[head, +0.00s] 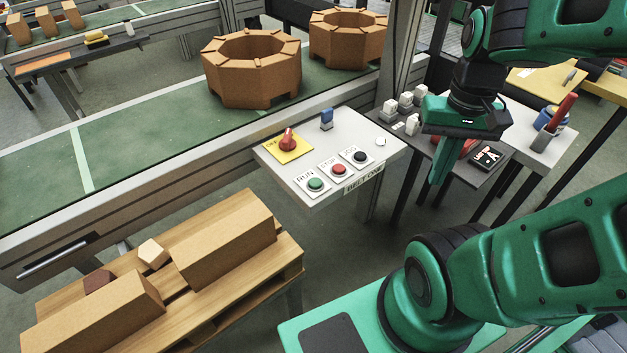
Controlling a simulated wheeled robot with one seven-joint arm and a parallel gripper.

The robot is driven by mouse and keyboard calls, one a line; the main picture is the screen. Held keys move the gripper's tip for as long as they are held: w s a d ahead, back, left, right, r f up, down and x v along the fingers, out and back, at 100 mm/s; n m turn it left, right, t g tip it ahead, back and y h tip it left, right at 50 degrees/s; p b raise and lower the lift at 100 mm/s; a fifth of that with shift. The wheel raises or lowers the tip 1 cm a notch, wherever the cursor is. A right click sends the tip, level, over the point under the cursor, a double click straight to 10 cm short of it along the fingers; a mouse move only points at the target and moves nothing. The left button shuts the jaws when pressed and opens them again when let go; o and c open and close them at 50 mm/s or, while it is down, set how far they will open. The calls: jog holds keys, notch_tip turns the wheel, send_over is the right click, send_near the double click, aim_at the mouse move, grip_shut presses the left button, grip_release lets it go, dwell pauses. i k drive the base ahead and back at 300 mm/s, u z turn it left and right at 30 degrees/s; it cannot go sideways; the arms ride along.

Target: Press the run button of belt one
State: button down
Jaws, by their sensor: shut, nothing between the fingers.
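The belt one panel (330,129) is a pale, tilted plate beside the conveyor, labelled "BELT ONE" on its front edge. The green RUN button (316,185) is at its front left. The red STOP button (339,170) and a black JOG button (360,157) follow to the right. A red rotary switch (288,142) on a yellow plate is at the upper left of the panel, set near the word OFF. My gripper (436,181) is shut and empty, pointing down, to the right of the panel and apart from the buttons.
A green conveyor belt (130,140) with two brown octagonal rings (252,70) runs behind the panel. A pallet (215,318) with long brown blocks stands at lower left.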

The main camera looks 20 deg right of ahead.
aim_at(315, 183)
jog(key=z, duration=1.2)
jog(key=k, duration=1.8)
jog(key=u, duration=1.05)
jog(key=i, duration=1)
